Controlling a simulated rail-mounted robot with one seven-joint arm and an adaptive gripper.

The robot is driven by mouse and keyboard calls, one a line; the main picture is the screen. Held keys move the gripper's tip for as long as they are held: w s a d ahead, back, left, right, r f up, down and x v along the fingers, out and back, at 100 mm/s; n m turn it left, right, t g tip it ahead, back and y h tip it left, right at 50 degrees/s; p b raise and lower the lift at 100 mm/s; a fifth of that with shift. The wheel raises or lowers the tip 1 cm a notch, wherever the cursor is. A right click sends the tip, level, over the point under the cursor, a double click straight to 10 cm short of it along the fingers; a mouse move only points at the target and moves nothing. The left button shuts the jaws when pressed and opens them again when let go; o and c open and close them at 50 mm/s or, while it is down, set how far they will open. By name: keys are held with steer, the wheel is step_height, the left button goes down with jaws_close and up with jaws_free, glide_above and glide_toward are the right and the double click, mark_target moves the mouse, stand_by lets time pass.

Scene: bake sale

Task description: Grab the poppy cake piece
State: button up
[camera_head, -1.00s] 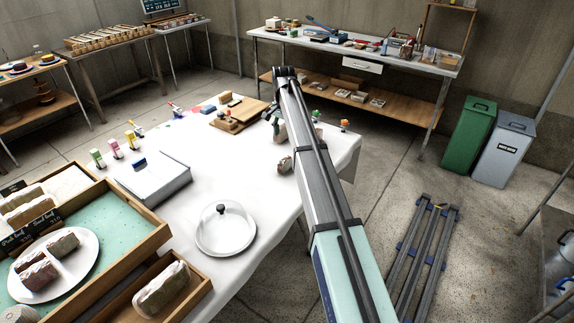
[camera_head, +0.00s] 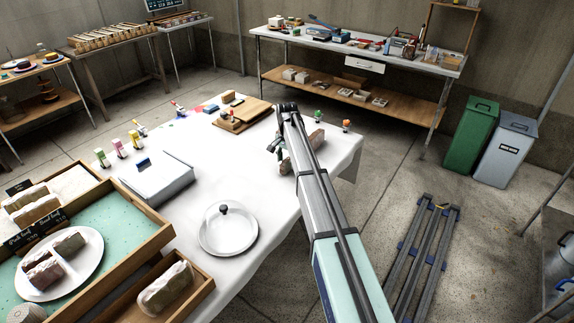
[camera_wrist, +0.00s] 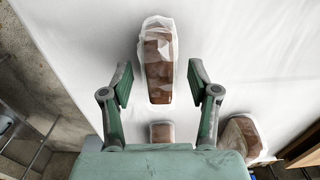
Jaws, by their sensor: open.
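In the wrist view, a wrapped brown cake piece (camera_wrist: 158,62) lies on the white cloth, ahead of and between my fingers. A small brown piece (camera_wrist: 161,132) shows nearer my palm, partly hidden by it. Another wrapped brown piece (camera_wrist: 240,136) lies to the right, outside the fingers. I cannot tell which is the poppy cake. My gripper (camera_wrist: 160,85) is open and empty, its two green fingers apart. In the head view, my gripper (camera_head: 279,143) is low over the far right of the table, mostly behind my arm. A brown piece (camera_head: 316,138) shows right of the arm, another (camera_head: 284,166) below the gripper.
A wooden board (camera_head: 245,114) lies on the white table (camera_head: 215,170) behind the gripper. Small colored bottles (camera_head: 347,126) stand at the right edge. A glass dome (camera_head: 228,230), grey box (camera_head: 157,178) and wooden crates (camera_head: 155,235) are nearer. The cloth's middle is mostly clear.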

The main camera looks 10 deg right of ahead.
step_height(320, 180, down, 2)
steer(key=shift+f, duration=0.15)
steer(key=c, duration=0.8)
